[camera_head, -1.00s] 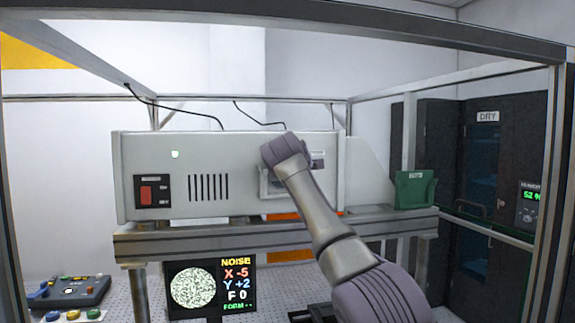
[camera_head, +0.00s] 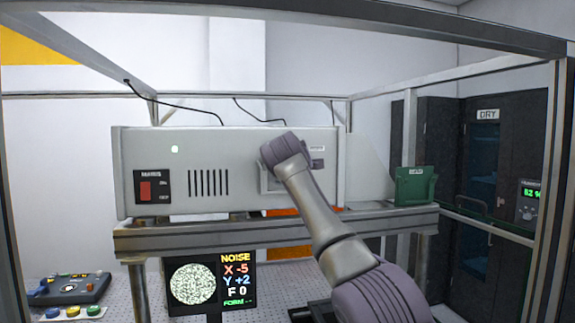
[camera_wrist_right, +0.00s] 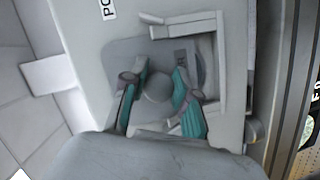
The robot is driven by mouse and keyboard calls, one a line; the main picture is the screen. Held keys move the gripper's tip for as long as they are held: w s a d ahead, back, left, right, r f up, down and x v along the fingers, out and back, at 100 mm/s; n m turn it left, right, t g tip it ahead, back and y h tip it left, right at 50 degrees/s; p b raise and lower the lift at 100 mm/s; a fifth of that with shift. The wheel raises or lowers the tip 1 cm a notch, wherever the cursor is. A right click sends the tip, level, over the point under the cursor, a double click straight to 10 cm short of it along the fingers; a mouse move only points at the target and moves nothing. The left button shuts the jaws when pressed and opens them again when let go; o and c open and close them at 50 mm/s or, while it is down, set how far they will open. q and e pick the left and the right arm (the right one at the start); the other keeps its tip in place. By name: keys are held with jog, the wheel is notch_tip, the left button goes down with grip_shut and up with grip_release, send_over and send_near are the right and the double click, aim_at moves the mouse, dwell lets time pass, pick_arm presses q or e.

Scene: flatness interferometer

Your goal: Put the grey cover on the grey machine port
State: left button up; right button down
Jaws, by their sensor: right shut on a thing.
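The grey machine (camera_head: 230,160) is a wide box on a raised metal shelf. My right arm reaches its front from the lower right and hides the gripper in the head view. In the right wrist view my right gripper (camera_wrist_right: 159,76) has teal-padded fingers on both sides of a round grey knob on the grey cover (camera_wrist_right: 117,57). The cover's flat plate lies against or very near the machine's front, beside a pale raised frame (camera_wrist_right: 190,27). A darker round patch, perhaps the port (camera_wrist_right: 199,68), shows partly at the plate's right edge; contact cannot be told. My left gripper is not in view.
A metal frame surrounds the bench. A screen (camera_head: 211,286) stands below the shelf, and a button console (camera_head: 68,290) is at lower left. A dark dry cabinet (camera_head: 484,180) stands at right.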

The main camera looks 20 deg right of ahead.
jog(key=shift+f+b, duration=0.85)
jog(key=shift+f, duration=0.35)
dwell(0.3)
jog(key=c, duration=0.8)
grip_release()
jog(key=shift+s, duration=0.1)
jog(key=v, duration=1.2)
